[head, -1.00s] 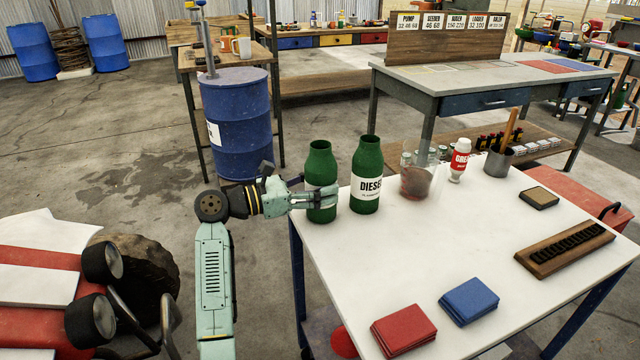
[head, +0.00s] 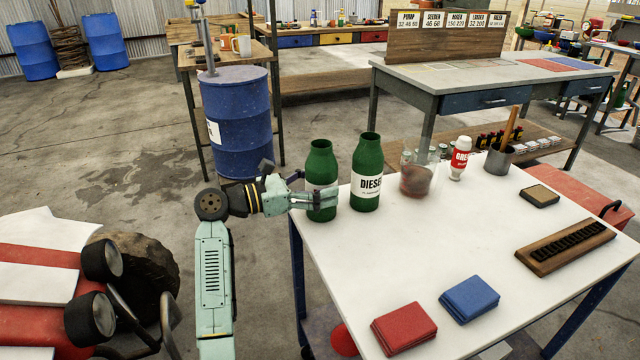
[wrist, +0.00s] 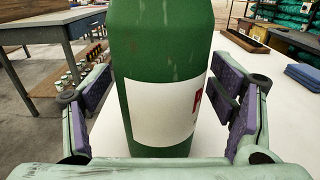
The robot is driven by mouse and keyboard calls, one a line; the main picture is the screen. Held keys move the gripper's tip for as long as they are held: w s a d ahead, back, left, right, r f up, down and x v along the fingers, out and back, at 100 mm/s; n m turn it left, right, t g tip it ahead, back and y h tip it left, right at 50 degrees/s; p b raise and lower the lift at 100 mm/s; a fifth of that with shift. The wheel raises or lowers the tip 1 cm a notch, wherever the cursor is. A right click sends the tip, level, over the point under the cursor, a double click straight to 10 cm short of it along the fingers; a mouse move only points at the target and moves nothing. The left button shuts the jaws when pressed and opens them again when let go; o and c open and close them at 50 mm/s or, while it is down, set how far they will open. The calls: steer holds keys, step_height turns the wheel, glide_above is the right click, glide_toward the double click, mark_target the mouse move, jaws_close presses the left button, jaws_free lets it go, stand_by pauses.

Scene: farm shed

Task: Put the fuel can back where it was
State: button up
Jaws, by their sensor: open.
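Two green cans with white labels stand upright side by side on the white table. The left can (head: 321,164) is at the table's back left edge. The right can (head: 366,163) has a label reading "DIESE...", cut off at the can's curve. My gripper (head: 318,198) is at the left can's lower half. In the wrist view the left can (wrist: 163,60) stands between my open fingers, with a gap visible on each side. Its label is turned mostly away, with only a bit of red lettering showing, so I cannot read it.
On the white table (head: 440,230) a glass jar (head: 416,181), a white-and-red grease bottle (head: 460,160) and a metal cup (head: 498,163) stand right of the cans. Red cloths (head: 403,328) and blue cloths (head: 469,299) lie in front. A blue drum (head: 236,125) stands behind.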

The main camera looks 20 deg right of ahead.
steer(key=a+b, duration=0.3)
steer(key=a, duration=0.9)
steer(key=shift+s+r+b, duration=0.15)
steer(key=shift+s+b, duration=0.05)
steer(key=shift+b, duration=0.2)
